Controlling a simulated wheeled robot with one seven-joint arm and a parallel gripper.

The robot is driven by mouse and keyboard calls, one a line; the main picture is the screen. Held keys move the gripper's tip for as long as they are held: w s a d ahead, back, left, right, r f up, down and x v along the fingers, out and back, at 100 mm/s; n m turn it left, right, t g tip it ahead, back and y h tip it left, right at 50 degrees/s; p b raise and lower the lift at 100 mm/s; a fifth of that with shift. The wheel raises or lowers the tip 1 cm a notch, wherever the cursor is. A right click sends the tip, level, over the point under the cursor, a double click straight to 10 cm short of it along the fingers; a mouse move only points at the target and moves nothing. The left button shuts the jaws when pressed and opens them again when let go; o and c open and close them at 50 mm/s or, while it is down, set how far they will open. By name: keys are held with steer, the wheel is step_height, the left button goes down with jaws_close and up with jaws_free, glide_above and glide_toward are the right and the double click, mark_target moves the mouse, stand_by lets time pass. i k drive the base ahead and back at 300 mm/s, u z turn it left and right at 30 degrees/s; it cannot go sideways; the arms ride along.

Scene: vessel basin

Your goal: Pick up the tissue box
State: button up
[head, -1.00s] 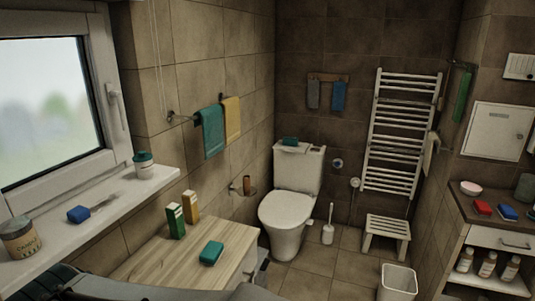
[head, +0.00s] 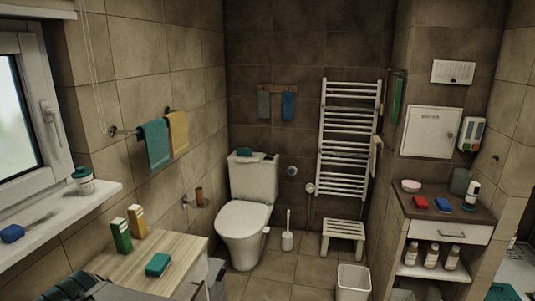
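I cannot tell for sure which thing is the tissue box. A small teal block (head: 158,265) lies on the pale wooden top of the cabinet (head: 180,250) at the lower left. Another small teal thing (head: 244,152) sits on the toilet's cistern (head: 262,178), beside something flat and pale. A green carton (head: 121,235) and a yellow carton (head: 137,222) stand upright at the back of the wooden top. Dark parts of my own body cover the bottom left corner. My gripper does not show.
The toilet (head: 243,222) stands at the back wall. A white stool (head: 343,238) and a bin (head: 353,281) stand to its right. A dark-topped counter (head: 445,208) on the right holds a red block (head: 418,203), a blue block (head: 442,208) and bottles. Middle floor is clear.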

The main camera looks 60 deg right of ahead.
mark_target(242, 152)
steer(key=z, duration=3.05)
steer(key=k, duration=1)
steer(key=u, duration=0.95)
steer(key=i, duration=1.2)
steer(key=z, duration=0.65)
steer(key=i, duration=1.5)
steer(key=z, duration=0.3)
